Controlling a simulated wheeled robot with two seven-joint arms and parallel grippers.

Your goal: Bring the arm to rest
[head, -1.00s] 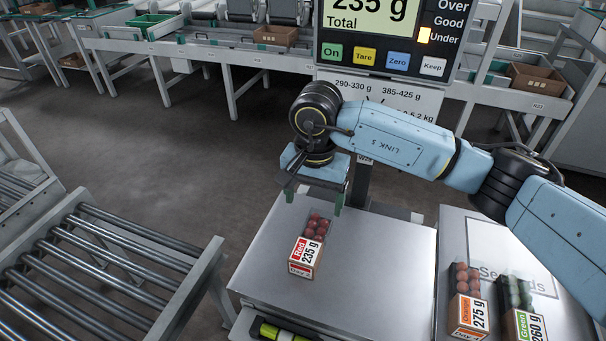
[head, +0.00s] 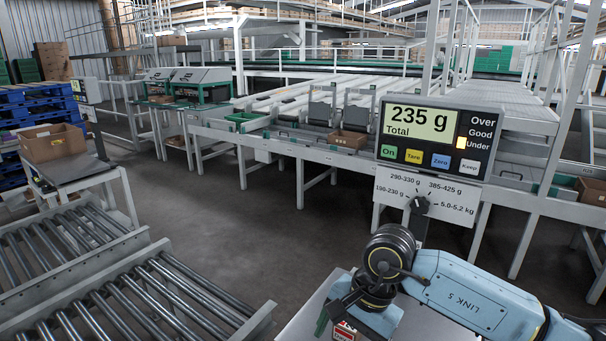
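My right arm comes in from the lower right of the head view, and its gripper (head: 358,318) is at the bottom edge, over the scale's pan (head: 305,322). One green finger shows at its left; the other finger is hidden or cut off, so its opening cannot be judged. Part of a red-labelled punnet (head: 344,332) shows just below the gripper, mostly cut off by the frame; whether they touch is not clear. The scale's display (head: 422,123) reads 235 g Total, with the light by Under lit orange. My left gripper is not in view.
Roller conveyors (head: 150,290) run along the lower left. A cardboard box (head: 52,142) stands on a table at the left, near blue pallets. A long sorting bench (head: 300,150) crosses behind the scale. Grey floor (head: 270,220) lies open between.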

